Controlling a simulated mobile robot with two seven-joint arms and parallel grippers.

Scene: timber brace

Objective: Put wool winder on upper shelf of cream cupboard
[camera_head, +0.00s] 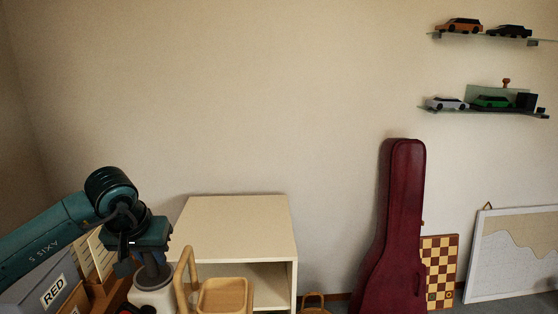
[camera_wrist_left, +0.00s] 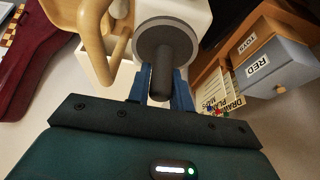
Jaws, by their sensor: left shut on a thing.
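My left gripper (camera_head: 145,262) is shut on the dark upright knob of a white-bodied thing with a grey round disc (camera_head: 152,296), which I take to be the wool winder. In the left wrist view, the blue fingers (camera_wrist_left: 160,88) lie on both sides of the dark knob, above the disc and white body (camera_wrist_left: 186,9). The cream cupboard (camera_head: 240,222) stands right of the gripper in the head view, with its front open below the top. The lower part of the cupboard is cut off or hidden. My right gripper is not in view.
A wooden thing with a looped handle (camera_head: 226,292) stands before the cupboard, close right of the held thing. Boxes labelled RED (camera_head: 54,290) and TOYS (camera_wrist_left: 245,40) are near the gripper. A dark red instrument case (camera_head: 396,220) leans right of the cupboard. The cupboard top is bare.

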